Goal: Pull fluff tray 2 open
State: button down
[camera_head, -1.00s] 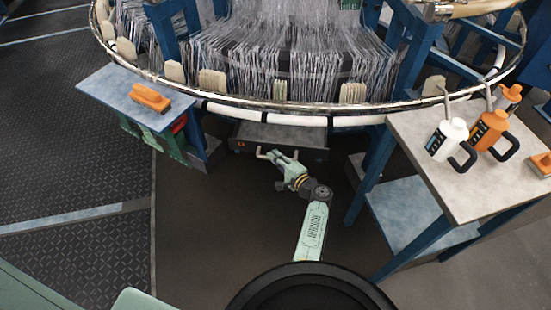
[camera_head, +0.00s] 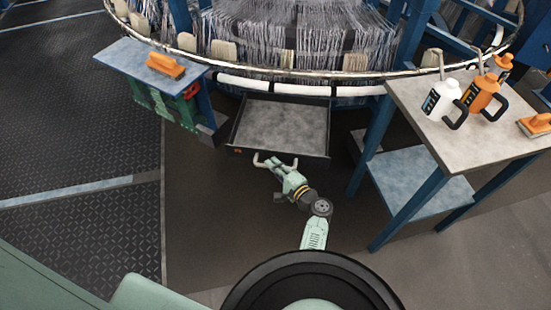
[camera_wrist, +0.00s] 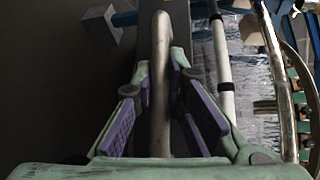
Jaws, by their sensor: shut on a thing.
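Fluff tray 2 (camera_head: 280,124) is a shallow grey drawer with dark sides, low under the loom. It stands out towards me, and its bare grey floor shows. Its pale bar handle (camera_head: 261,161) is on the front face; in the wrist view the handle (camera_wrist: 161,45) runs lengthwise between the purple finger pads. My gripper (camera_head: 278,168), pale green, is at the tray front, shut on the handle. In the wrist view my gripper (camera_wrist: 160,90) has a finger on each side of the bar. The fingers hide the middle of the handle in the head view.
A blue-legged table (camera_head: 480,135) with bottles stands to the right, its lower shelf (camera_head: 420,188) near my arm. A small blue shelf (camera_head: 150,72) with an orange brush (camera_head: 165,66) is at left. The dark floor before the tray is clear.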

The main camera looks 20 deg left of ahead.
jog(key=s+d, duration=0.1)
jog(key=s, duration=0.7)
jog(key=shift+s+d+p, duration=0.2)
jog(key=shift+d+p, duration=0.1)
jog(key=shift+d, duration=0.1)
jog(key=shift+s+f, duration=0.1)
jog(key=c, duration=1.7)
grip_release()
jog(key=shift+o, duration=0.5)
